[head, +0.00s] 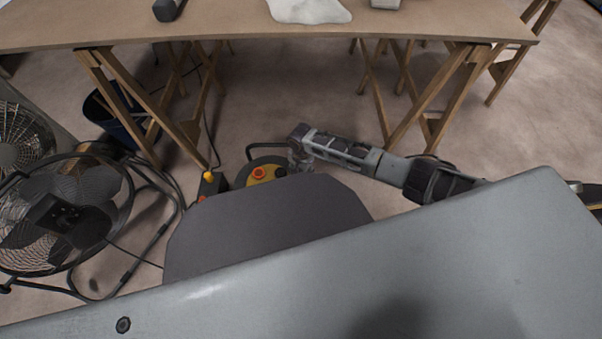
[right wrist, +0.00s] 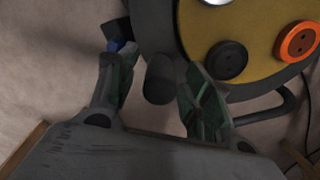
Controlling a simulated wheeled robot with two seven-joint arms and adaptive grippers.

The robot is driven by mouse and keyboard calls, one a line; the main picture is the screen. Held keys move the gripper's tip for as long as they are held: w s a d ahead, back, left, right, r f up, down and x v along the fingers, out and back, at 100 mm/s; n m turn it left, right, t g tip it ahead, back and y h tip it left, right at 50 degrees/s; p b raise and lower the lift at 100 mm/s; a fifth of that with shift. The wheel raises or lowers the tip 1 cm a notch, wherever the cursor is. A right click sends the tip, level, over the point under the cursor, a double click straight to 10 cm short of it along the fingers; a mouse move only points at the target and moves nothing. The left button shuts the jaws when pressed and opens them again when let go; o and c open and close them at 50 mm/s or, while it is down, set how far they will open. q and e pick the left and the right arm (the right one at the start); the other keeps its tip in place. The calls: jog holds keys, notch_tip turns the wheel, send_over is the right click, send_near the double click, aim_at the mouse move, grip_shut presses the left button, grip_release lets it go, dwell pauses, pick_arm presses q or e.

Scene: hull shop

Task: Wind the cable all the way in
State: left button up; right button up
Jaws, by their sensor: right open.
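The cable reel (head: 258,172) stands on the floor below the table, with a yellow face, an orange round part and a dark carrying frame. My grey body hides its lower part. In the right wrist view the reel's yellow disc (right wrist: 262,52) has a black knob (right wrist: 229,60) and an orange ring (right wrist: 297,41). A dark stubby handle (right wrist: 159,80) projects from the reel's dark rim. My right gripper (right wrist: 160,68) is open, with one finger on each side of this handle; I cannot tell whether they touch it. In the head view it is at the reel's right side (head: 300,157). My left gripper is out of view.
A wooden table (head: 240,30) on trestle legs stands behind the reel. A black floor fan (head: 62,215) is at left, near a dark blue bin (head: 122,118). A small box with a yellow top (head: 210,184) sits left of the reel. Floor under the table is mostly clear.

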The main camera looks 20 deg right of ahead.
jog(key=shift+f, duration=0.1)
grip_shut()
dwell(0.4)
jog(key=shift+s, duration=0.1)
